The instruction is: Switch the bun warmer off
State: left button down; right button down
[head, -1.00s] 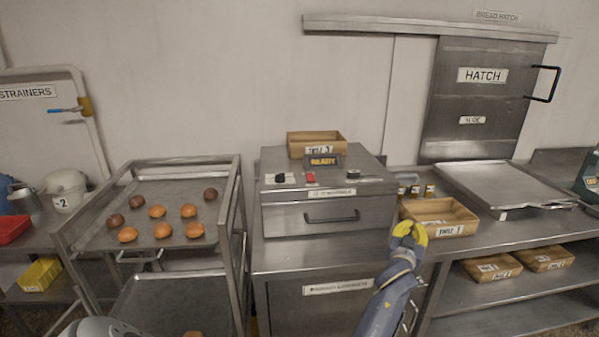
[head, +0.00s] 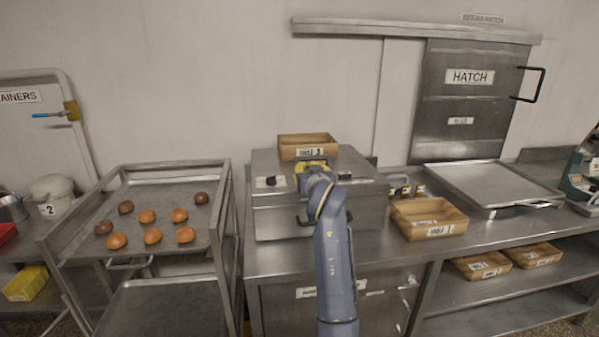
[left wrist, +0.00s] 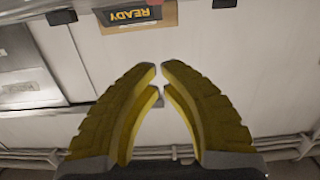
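The bun warmer (head: 275,222) is a steel box on the counter, with a black knob (head: 271,181) at the left of its sloped panel. My left gripper (head: 312,164) is in front of the panel's middle and hides the red switch and display there. In the left wrist view the display (left wrist: 138,14) reads READY upside down. The yellow fingers of the left gripper (left wrist: 161,72) are brought together, with a thin gap at the tips and nothing between them. I cannot tell whether they touch the panel. My right gripper is not in view.
A wooden box (head: 308,141) stands on top of the warmer. Another wooden box (head: 430,229) and small jars (head: 402,188) are to its right. A rack (head: 226,205) with several buns is at the left. A flat metal tray (head: 490,182) lies below the hatch.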

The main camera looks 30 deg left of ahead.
pick_arm(q)
jog(key=x, duration=0.9)
jog(key=shift+w+a, duration=0.1)
jog(key=shift+w, duration=0.1)
jog(key=shift+w+a+f, duration=0.15)
jog(key=shift+f, duration=0.3)
jog(key=shift+w+a+f, duration=0.1)
jog(key=shift+w+f, duration=0.05)
jog(key=shift+f, duration=0.3)
jog(key=shift+w+a+f, duration=0.1)
jog(key=shift+w+f, duration=0.05)
jog(key=shift+f, duration=0.9)
jog(key=shift+f, duration=0.1)
